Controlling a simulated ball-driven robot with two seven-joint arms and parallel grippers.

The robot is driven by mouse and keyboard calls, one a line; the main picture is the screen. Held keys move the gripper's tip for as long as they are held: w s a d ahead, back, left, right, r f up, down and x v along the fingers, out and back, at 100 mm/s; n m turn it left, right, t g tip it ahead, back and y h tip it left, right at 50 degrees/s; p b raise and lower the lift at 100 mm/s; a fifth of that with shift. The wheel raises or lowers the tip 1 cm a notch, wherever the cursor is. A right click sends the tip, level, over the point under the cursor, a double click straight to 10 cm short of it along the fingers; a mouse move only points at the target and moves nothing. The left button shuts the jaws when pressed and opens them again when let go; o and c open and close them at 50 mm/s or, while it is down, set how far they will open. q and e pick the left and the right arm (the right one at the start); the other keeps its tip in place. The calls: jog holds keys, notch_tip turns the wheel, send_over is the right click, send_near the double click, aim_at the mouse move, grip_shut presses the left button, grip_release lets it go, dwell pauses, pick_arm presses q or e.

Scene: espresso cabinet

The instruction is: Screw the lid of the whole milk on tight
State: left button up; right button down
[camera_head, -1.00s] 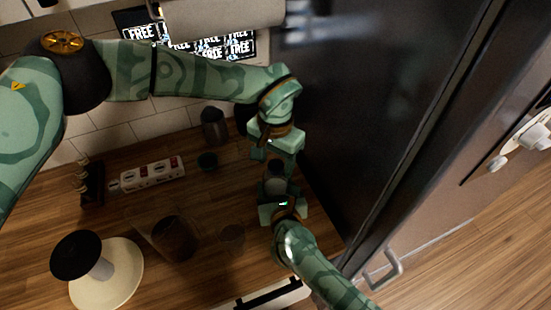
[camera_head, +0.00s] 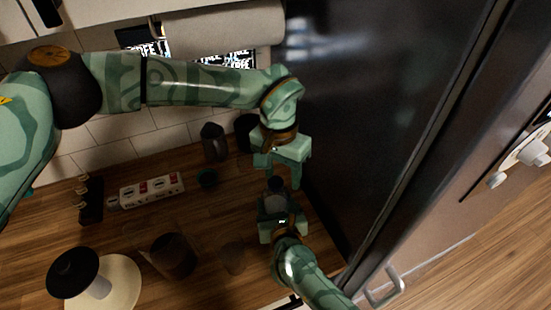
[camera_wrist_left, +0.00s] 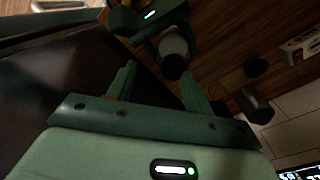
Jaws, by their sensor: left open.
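The whole milk is a small bottle (camera_head: 275,201) with a dark lid (camera_head: 275,184), above the counter near the dark cabinet side. My right gripper (camera_head: 279,212) comes up from below and is shut around the bottle's body. My left gripper (camera_head: 279,177) is open just above the lid, its fingers pointing down, apart from it. In the left wrist view the dark lid (camera_wrist_left: 173,67) appears beyond and between the open fingertips of my left gripper (camera_wrist_left: 159,70), nearer the right finger. How tightly the lid sits cannot be seen.
A tall dark panel (camera_head: 350,110) stands close on the right.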

pick_arm(q)
jog(key=n, duration=0.5)
jog(key=shift+s+d+r+n, duration=0.1)
jog(key=shift+d+r+n, duration=0.1)
jog(key=shift+d+n, duration=0.1)
jog(key=n, duration=0.6)
jog(key=shift+r+n, duration=0.3)
jog(key=n, duration=0.8)
jog(key=w+r+n, duration=0.1)
jog(key=n, duration=0.3)
jog(key=shift+a+r+n, duration=0.1)
jog(key=shift+a+n, duration=0.1)
jog(key=shift+n, duration=0.2)
jog(key=n, duration=0.3)
jog(key=shift+a+r, duration=0.1)
jog(key=shift+r, duration=0.1)
jog(key=n, duration=0.6)
jog(key=shift+w+a+r+n+t, duration=0.25)
jog(key=shift+r+n+t, duration=0.05)
jog(key=n, duration=0.6)
jog(key=shift+w+a+r+y, duration=0.1)
jog(key=shift+a+r+y, duration=0.1)
jog(key=shift+a+y, duration=0.1)
jog(key=n, duration=0.6)
jog(key=shift+a, duration=0.15)
jog(key=shift+f, duration=0.15)
